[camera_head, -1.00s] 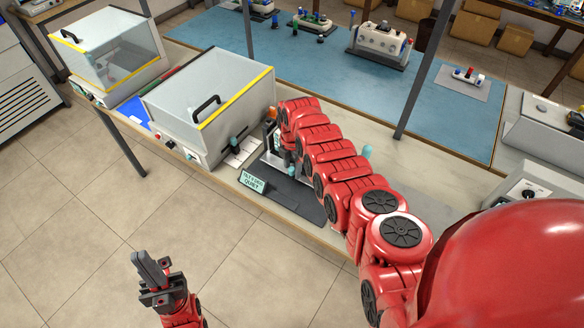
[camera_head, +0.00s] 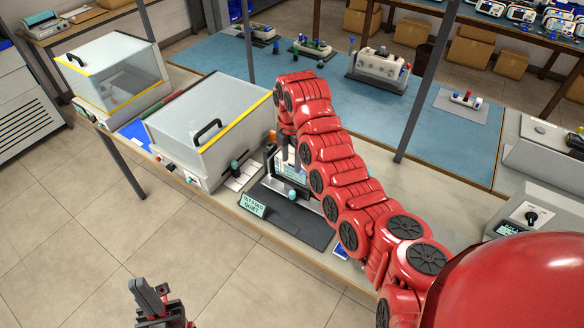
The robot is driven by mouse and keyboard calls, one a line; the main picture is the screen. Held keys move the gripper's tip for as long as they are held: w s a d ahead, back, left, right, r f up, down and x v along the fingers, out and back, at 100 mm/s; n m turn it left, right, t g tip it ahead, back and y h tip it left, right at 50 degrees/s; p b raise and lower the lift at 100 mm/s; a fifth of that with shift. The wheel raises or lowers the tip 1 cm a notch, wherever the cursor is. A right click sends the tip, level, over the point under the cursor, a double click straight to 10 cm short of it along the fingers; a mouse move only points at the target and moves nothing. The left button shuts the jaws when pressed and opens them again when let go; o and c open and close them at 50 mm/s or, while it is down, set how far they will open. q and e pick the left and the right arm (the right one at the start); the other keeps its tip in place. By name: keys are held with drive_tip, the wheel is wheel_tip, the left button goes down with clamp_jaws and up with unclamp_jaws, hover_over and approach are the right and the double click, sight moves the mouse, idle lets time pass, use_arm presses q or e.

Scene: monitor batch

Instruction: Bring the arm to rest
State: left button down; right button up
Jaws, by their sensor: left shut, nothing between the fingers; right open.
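My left gripper (camera_head: 151,298) hangs over the tiled floor at the bottom left, its dark fingers together with nothing between them. My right arm reaches from the lower right across the workbench. My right gripper (camera_head: 283,156) is at its far end, pointing down in front of the nearer clear-lidded box and above the dark mat. The red wrist largely hides its fingers; I see nothing held.
The clear-lidded box (camera_head: 185,125) with a yellow edge stands left of my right gripper. The dark mat (camera_head: 310,229) bears a small stand (camera_head: 287,187) and a sign (camera_head: 252,205). A grey post (camera_head: 415,95) rises beyond the arm. The floor is open.

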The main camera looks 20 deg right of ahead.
drive_tip(key=shift+r, duration=0.8)
